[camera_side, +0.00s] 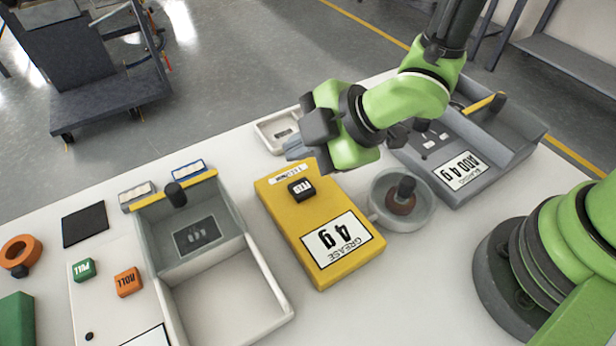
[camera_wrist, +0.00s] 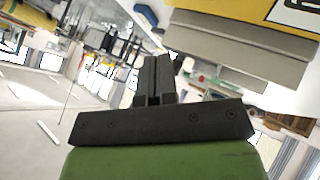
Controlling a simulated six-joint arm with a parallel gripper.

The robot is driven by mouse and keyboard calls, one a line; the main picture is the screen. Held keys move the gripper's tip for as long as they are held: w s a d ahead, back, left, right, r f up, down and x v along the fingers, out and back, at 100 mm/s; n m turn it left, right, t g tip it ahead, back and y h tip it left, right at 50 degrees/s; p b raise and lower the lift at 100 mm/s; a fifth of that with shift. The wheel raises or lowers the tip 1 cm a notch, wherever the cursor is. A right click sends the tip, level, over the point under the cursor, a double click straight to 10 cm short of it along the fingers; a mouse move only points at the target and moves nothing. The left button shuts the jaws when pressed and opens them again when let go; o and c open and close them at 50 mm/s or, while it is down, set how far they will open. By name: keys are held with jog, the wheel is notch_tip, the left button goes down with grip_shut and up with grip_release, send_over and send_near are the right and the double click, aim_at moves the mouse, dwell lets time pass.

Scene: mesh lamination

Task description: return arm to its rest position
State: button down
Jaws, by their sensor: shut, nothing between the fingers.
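My gripper (camera_side: 299,149) is at the end of my green arm, in the upper middle of the side view. It points left and hangs above the table, near the far end of the yellow grease box. Its fingers are shut with nothing between them. In the wrist view the dark fingers (camera_wrist: 154,78) lie side by side, closed together. They stand clear of any object there, with the room behind them.
Below stand the yellow grease box (camera_side: 281,194), a round dish (camera_side: 381,216) with a dark knob, a small white tray (camera_side: 264,131) and a grey box (camera_side: 502,175). An open bin (camera_side: 268,287) with a yellow bar is left. Orange and green blocks lie further left.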

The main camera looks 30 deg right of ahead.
jog(key=d+r+m+t+h, duration=0.1)
jog(key=d+r+m+h, duration=0.3)
jog(key=d+r+m, duration=0.8)
jog(key=s+d+r+m, duration=0.3)
jog(key=s+r+m, duration=0.1)
jog(key=s, duration=0.3)
jog(key=s+d+r+m, duration=0.3)
jog(key=s+r+m, duration=0.1)
jog(key=s, duration=0.4)
jog(key=shift+r+m+g, duration=0.2)
jog(key=shift+m+g, duration=0.1)
jog(key=shift+m, duration=0.4)
